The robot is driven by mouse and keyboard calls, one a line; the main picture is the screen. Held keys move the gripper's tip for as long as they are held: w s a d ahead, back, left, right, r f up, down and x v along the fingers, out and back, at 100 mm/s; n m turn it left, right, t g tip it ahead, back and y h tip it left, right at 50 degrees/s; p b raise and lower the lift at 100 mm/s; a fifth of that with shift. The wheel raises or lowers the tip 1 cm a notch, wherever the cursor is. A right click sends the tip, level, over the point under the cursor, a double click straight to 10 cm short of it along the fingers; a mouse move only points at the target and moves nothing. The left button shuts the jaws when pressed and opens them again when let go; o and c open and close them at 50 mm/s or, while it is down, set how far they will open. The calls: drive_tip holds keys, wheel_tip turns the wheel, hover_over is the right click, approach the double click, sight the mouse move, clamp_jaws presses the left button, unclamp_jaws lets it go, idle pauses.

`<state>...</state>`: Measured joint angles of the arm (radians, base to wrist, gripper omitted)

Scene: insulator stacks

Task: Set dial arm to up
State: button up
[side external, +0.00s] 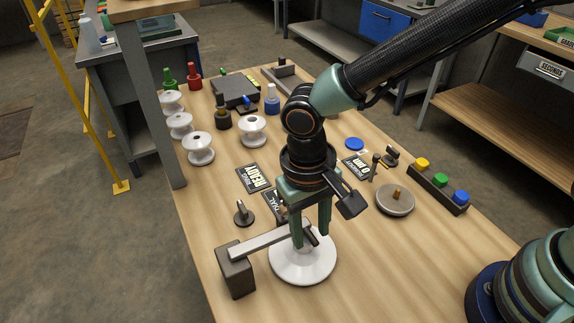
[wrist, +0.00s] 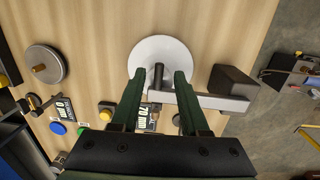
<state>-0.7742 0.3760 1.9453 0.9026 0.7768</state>
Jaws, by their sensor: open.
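A round white dial disc (side external: 302,265) lies flat on the table near the front; it also shows in the wrist view (wrist: 160,52). A light grey bar (side external: 262,243) runs from a dark block (side external: 237,272) toward the disc, and its inner end is near my fingers. A short dark piece (wrist: 157,76) stands over the disc. My gripper (side external: 311,240) is open, with its fingers on either side of that dark piece in the wrist view. I cannot tell whether they touch it. A black "DIAL" card (side external: 273,205) lies behind, partly hidden by my gripper.
A small dark peg (side external: 243,213) stands left of the card. White insulators (side external: 199,147) stand at the back left.

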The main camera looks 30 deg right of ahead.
clamp_jaws()
drive_tip(key=shift+a+r, duration=0.1)
drive_tip(key=shift+a, duration=0.15)
idle(1.2)
